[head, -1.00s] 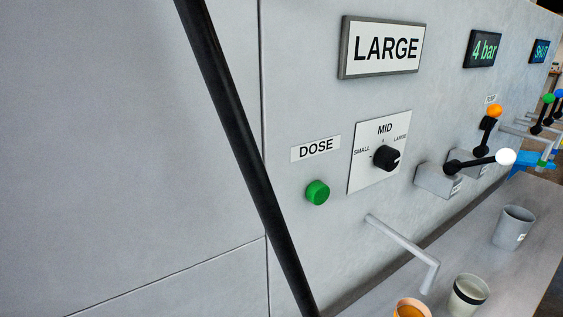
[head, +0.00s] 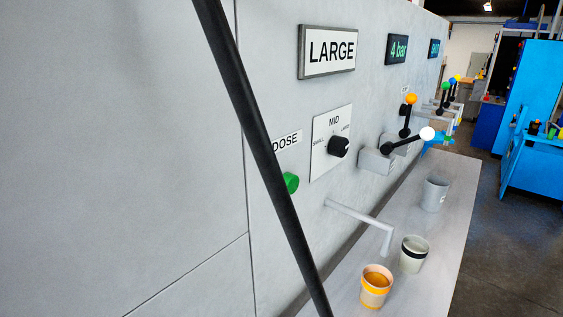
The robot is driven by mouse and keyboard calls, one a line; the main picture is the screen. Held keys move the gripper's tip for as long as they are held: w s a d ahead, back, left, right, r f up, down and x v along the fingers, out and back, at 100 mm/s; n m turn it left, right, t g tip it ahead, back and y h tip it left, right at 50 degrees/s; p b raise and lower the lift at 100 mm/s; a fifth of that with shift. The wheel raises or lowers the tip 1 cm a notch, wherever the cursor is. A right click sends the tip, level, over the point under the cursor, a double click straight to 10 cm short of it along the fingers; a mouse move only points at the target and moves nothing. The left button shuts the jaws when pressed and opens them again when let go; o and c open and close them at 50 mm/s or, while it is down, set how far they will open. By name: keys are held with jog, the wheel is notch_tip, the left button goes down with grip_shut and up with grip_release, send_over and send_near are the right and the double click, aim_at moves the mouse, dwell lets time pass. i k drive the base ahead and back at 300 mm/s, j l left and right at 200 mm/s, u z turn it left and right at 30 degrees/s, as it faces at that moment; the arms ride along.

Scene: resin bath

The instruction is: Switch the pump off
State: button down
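The lever with the orange ball (head: 411,99) stands on the wall panel under a small label that is too small to read with certainty now. Its black arm points up from a grey block. Just in front of it, a lever with a white ball (head: 427,134) sticks out to the right from its own grey block (head: 377,161). The display (head: 397,49) above reads 4 bar. My gripper is not in view.
The panel also has a LARGE sign (head: 328,51), a dose dial (head: 338,147) and a green button (head: 291,183). A spout (head: 360,215) juts over a ledge holding an orange-banded cup (head: 376,287), a black-banded cup (head: 414,254) and a grey cup (head: 435,194). Open floor lies right.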

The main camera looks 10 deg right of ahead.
aim_at(403, 108)
jog(key=i+l+z, duration=0.15)
jog(key=i+l, duration=0.25)
jog(key=l, duration=0.3)
jog(key=i+l+z, duration=0.1)
jog(key=i+l, duration=0.35)
jog(key=l, duration=0.2)
jog(key=i+l+z, duration=0.15)
jog(key=i+l, duration=0.35)
jog(key=l, duration=0.15)
